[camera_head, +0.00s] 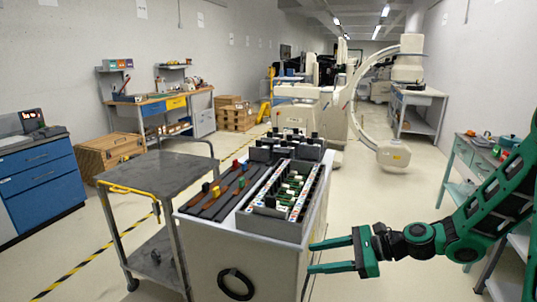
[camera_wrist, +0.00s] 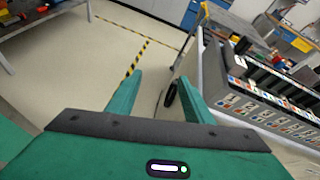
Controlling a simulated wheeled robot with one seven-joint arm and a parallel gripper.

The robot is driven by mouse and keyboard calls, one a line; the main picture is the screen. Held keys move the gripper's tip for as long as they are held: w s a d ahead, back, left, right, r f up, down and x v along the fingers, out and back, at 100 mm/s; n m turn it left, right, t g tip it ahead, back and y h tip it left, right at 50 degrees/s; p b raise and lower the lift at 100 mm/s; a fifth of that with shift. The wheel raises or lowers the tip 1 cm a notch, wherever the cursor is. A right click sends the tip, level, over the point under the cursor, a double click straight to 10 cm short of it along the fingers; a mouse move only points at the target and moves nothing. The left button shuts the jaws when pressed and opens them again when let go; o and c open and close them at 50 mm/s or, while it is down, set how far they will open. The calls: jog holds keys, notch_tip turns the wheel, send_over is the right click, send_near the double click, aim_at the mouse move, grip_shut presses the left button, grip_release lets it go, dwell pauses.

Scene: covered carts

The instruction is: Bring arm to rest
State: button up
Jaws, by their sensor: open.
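My green arm (camera_head: 490,205) reaches in from the right in the head view. My gripper (camera_head: 312,256) is open and empty, its two green fingers pointing left. In the head view the fingertips overlap the right side of the white cart (camera_head: 230,245); I cannot tell whether they touch it. In the wrist view my gripper (camera_wrist: 160,92) shows two spread fingers with floor between them, and the cart's side is by the right finger.
The cart's top holds a bin of labelled parts (camera_head: 275,222) and dark trays with coloured pieces. A grey metal trolley (camera_head: 155,172) stands to the left. A green bench (camera_head: 460,165) is at the right. A C-shaped machine (camera_head: 393,154) stands behind. Floor between cart and bench is clear.

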jog(key=s+d+f+n+g+h, duration=0.2)
jog(key=s+d+n+h, duration=0.65)
jog(key=d, duration=0.45)
jog(key=s+d+r+n+h, duration=0.1)
jog(key=s+d+r, duration=0.2)
jog(key=s, duration=0.3)
jog(key=s+d+r+n+g+h, duration=0.1)
jog(key=s+d+r, duration=0.2)
jog(key=s+d, duration=0.3)
jog(key=s+d+r+n+h, duration=0.2)
jog(key=s+d+r, duration=0.2)
jog(key=s, duration=0.4)
jog(key=shift+d+g, duration=0.3)
jog(key=shift+d, duration=0.05)
jog(key=shift+s+r, duration=0.1)
jog(key=shift+w+f, duration=0.25)
jog(key=shift+w, duration=0.35)
